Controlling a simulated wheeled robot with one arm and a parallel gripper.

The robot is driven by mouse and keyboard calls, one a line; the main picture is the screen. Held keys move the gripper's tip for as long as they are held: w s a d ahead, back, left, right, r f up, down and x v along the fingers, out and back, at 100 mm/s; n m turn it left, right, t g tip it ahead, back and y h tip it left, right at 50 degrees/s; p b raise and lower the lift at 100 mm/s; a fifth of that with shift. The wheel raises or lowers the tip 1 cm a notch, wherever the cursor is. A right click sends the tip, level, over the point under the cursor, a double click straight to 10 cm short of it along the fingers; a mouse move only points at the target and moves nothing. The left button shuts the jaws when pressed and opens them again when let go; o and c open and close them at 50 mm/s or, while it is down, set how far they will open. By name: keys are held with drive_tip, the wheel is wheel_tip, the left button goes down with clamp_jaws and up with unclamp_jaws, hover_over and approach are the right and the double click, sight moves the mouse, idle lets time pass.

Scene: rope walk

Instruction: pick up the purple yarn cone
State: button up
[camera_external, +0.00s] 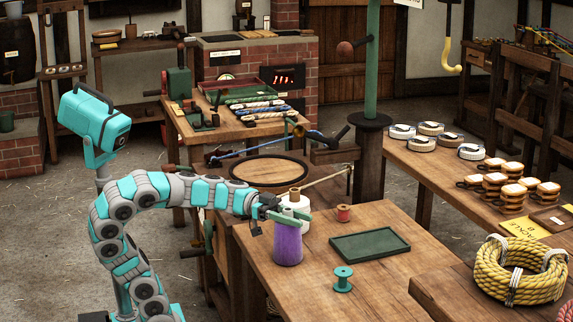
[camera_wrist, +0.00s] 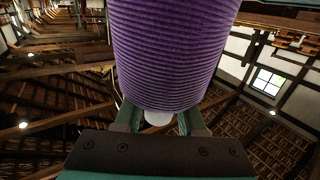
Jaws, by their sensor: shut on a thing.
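The purple yarn cone (camera_external: 288,245) is upright at the near-left part of the front wooden table (camera_external: 330,285). I cannot tell whether its base touches the tabletop. My gripper (camera_external: 290,214) comes in from the left and its green fingers are shut on the cone's top end. In the wrist view the ribbed purple yarn (camera_wrist: 170,50) fills the upper middle, with a pale core tip showing between the fingers, which are partly hidden by the gripper's body.
A white cone (camera_external: 294,205) stands close behind my gripper. A red spool (camera_external: 343,213), a green tray (camera_external: 369,244) and a teal spool (camera_external: 343,279) sit to the right. A coil of yellow rope (camera_external: 520,272) lies at far right.

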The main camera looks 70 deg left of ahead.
clamp_jaws()
idle(0.8)
